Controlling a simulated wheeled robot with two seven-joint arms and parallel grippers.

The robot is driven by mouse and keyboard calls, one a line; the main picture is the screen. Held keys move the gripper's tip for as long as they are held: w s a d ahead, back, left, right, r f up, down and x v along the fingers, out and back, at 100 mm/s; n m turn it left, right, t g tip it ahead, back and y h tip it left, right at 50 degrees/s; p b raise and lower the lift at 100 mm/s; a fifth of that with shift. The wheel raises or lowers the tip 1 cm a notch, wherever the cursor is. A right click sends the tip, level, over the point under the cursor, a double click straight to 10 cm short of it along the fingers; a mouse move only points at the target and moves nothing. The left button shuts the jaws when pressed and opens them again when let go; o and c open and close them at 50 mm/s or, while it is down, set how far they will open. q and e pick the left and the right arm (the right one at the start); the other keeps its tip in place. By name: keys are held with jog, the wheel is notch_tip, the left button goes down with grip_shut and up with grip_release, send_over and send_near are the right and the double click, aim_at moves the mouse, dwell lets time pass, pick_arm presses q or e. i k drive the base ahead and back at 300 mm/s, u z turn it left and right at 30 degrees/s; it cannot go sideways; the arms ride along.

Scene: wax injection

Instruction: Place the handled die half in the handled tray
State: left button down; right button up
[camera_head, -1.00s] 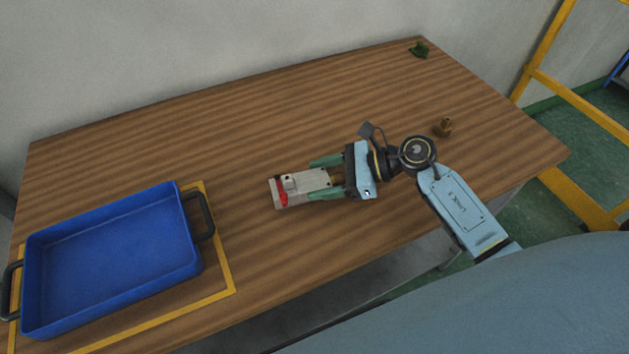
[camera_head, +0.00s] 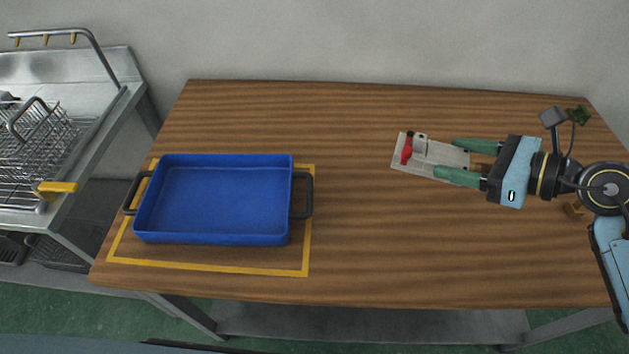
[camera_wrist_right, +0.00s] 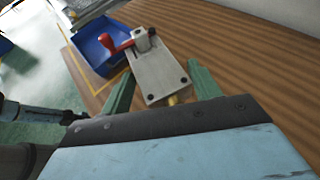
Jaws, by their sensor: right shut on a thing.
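The handled die half is a grey metal plate with a red-handled clamp (camera_head: 430,158). It is at the right of the table in the head view and also shows in the right wrist view (camera_wrist_right: 158,72). My right gripper (camera_head: 460,160) is shut on it, its green fingers along the plate's two sides; the clamp end points left. Whether the plate clears the table is hard to tell. The handled tray (camera_head: 215,200) is blue and empty, with a dark handle at each end. It stands at the left of the table, apart from the gripper. My left gripper is not in view.
A yellow outline (camera_head: 210,266) on the wooden table (camera_head: 350,250) surrounds the tray. The table between tray and die half is clear. A green item (camera_head: 578,115) and a brass-coloured item (camera_head: 573,208) lie near the right end. A metal sink unit with a wire rack (camera_head: 60,140) stands at the left.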

aim_at(223, 198)
jog(key=u, duration=0.45)
jog(key=k, duration=1.15)
jog(key=u, duration=1.35)
jog(key=i, duration=0.75)
jog(key=z, duration=0.55)
jog(key=i, duration=0.65)
jog(key=z, duration=0.65)
